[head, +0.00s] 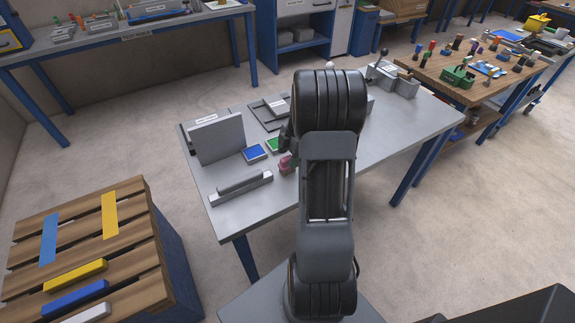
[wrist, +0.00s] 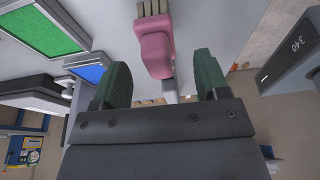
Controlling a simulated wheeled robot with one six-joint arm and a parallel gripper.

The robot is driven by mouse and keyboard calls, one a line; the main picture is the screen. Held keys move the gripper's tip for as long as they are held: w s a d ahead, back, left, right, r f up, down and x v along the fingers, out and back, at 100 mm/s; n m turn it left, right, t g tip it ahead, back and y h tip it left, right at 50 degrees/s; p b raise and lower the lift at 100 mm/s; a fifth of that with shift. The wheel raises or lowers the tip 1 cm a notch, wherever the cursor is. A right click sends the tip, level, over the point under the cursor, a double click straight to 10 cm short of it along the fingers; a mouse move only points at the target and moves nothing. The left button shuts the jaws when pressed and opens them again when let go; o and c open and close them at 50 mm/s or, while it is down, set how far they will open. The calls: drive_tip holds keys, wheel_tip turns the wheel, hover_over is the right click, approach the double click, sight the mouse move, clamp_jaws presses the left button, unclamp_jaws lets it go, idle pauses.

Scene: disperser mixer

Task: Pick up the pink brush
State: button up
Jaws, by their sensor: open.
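The pink brush (head: 285,163) is on the grey table, just left of my arm in the head view. In the wrist view the pink brush (wrist: 156,52) has tan bristles at the top and a narrower part running down between the fingers. My gripper (wrist: 162,63) is open, with one green finger on each side of the brush. A gap shows on both sides, so neither finger visibly touches it. In the head view my arm hides most of the gripper.
On the grey table (head: 240,207), a grey block (head: 241,188) lies in front of the brush, and an upright grey panel (head: 217,138) stands left. A blue tray (head: 254,153) and a green tray (head: 272,145) are close by. A dark grey block marked 340 (wrist: 290,52) is right of the gripper.

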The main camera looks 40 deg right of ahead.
sight(288, 158)
drive_tip(key=shift+x, duration=2.05)
drive_tip(key=shift+w, duration=0.1)
drive_tip(key=c, duration=1.1)
